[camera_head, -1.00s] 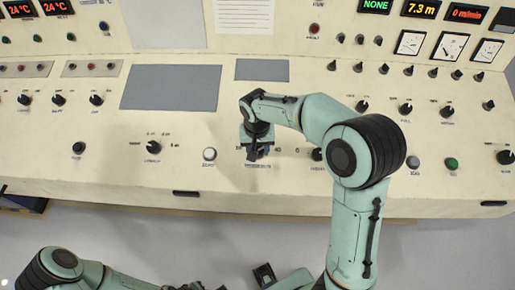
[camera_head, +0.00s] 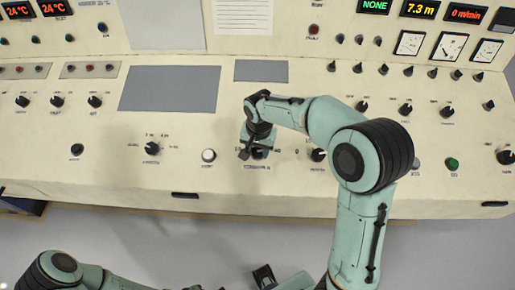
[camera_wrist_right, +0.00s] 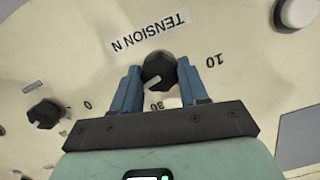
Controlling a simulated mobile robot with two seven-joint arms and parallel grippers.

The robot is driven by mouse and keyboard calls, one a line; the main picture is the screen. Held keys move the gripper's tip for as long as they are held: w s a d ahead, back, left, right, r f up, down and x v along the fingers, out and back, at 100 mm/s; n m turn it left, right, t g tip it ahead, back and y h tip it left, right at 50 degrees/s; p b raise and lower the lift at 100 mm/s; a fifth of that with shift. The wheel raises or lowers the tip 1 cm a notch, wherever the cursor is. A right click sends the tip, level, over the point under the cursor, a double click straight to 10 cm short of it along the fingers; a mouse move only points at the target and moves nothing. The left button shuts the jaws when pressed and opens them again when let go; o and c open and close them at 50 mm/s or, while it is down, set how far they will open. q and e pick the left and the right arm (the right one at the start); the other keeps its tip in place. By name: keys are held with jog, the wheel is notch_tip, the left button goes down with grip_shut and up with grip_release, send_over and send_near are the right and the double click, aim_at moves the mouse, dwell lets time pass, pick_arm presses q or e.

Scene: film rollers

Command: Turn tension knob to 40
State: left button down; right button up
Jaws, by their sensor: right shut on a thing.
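In the right wrist view the pointer slants down and left, close to the 30 mark (camera_wrist_right: 157,105). The 10 mark (camera_wrist_right: 215,60) shows at right; the fingers hide other marks. In the head view the right gripper (camera_head: 256,149) is over the knob, which is partly covered.
A white button (camera_head: 208,155) is left of the gripper and another black knob (camera_head: 318,155) is close at right, beside my right arm. Grey plates (camera_head: 171,88) lie flat behind. The panel's front edge runs below the knobs.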

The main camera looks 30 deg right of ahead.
aim_at(259, 153)
jog(key=o, duration=1.1)
jog(key=shift+c, duration=0.2)
notch_tip(259, 153, up, 14)
jog(key=p, duration=0.1)
jog(key=shift+s+f+p, duration=0.25)
jog(key=shift+s+p, duration=0.05)
jog(key=shift+s, duration=0.15)
